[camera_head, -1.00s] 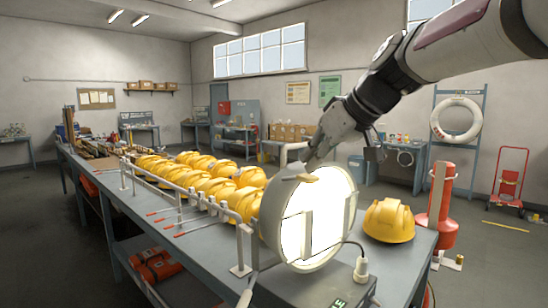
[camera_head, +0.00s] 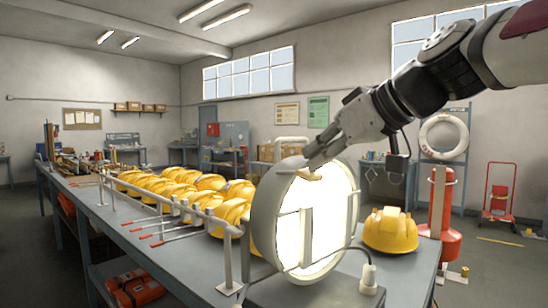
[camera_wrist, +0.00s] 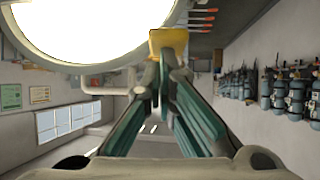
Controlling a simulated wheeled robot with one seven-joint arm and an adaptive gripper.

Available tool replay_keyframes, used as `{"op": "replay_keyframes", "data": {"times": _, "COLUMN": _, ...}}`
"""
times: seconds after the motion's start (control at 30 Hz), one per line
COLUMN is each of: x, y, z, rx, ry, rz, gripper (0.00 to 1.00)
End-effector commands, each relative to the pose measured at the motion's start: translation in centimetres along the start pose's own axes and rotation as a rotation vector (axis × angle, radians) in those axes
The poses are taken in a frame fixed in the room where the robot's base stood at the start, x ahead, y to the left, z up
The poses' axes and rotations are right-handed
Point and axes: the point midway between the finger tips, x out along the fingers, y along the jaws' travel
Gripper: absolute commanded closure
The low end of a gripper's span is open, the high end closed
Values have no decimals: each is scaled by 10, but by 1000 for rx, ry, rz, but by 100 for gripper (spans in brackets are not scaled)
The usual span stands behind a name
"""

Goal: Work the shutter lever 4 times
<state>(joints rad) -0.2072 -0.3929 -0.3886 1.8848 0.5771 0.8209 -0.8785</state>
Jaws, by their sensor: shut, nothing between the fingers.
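A round signal lamp (camera_head: 262,222) with a bright white face stands on the near end of the bench. Its shutter lever shows as a yellow tab (camera_head: 305,174) at the top of the housing. My gripper (camera_head: 312,163) is shut with its fingertips at the tab, from above. In the wrist view, the shut fingertips (camera_wrist: 167,55) meet just below the yellow tab (camera_wrist: 168,42), touching or very close to it. The lit lamp face (camera_wrist: 90,22) fills the upper left there.
Several yellow helmets (camera_head: 178,188) line the bench behind the lamp, with one helmet (camera_head: 390,231) to its right. A metal rail with red-tipped levers (camera_head: 165,240) runs along the left edge. A red post (camera_head: 442,210) stands right of the bench.

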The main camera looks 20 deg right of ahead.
Motion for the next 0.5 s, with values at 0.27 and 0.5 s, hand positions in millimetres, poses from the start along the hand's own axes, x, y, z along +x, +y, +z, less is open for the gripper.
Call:
{"op": "replay_keyframes", "data": {"times": 0.27, "x": 5, "y": 1, "z": 12, "rx": -1, "ry": 71, "rz": 0, "gripper": 100}}
{"op": "replay_keyframes", "data": {"times": 0.5, "x": 7, "y": 0, "z": 19, "rx": -1, "ry": 128, "rz": -1, "gripper": 100}}
